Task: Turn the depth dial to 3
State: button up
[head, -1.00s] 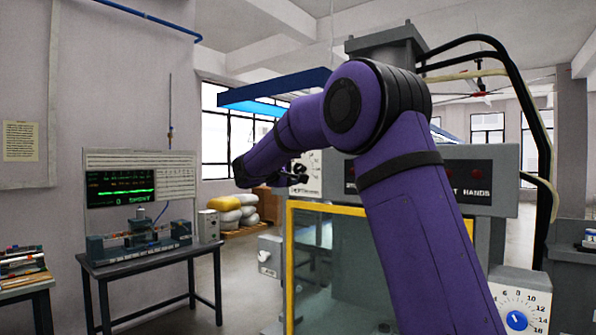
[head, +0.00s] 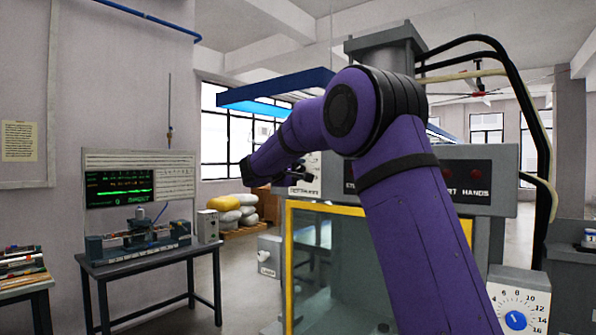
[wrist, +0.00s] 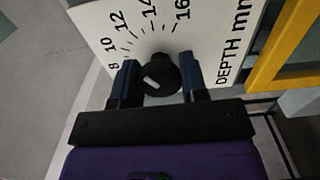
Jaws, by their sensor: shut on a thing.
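The depth dial (wrist: 160,75) is a round black knob with a short white mark. It sits on a white plate (wrist: 205,45) lettered "DEPTH mm", where 8, 10, 12, 14 and 16 show; the lower numbers are out of view. My gripper (wrist: 158,80) has one blue finger on each side of the knob and is shut on it. The white mark lies on a slant, and I cannot tell which number it points at. In the head view my gripper (head: 300,177) is at the plate's face, and the knob cannot be made out there.
A second dial, blue on a white numbered face (head: 516,320), is at the lower right of the head view. A bench with a small machine (head: 138,240) stands at the left, with open floor between.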

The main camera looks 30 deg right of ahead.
jog(key=shift+n, duration=0.3)
jog(key=n, duration=1.2)
jog(key=shift+n, duration=0.4)
jog(key=n, duration=0.3)
jog(key=shift+n, duration=0.3)
jog(key=n, duration=0.3)
jog(key=shift+n, duration=0.3)
jog(key=n, duration=0.6)
jog(key=shift+f, duration=0.1)
jog(key=shift+n, duration=0.3)
jog(key=o, duration=0.9)
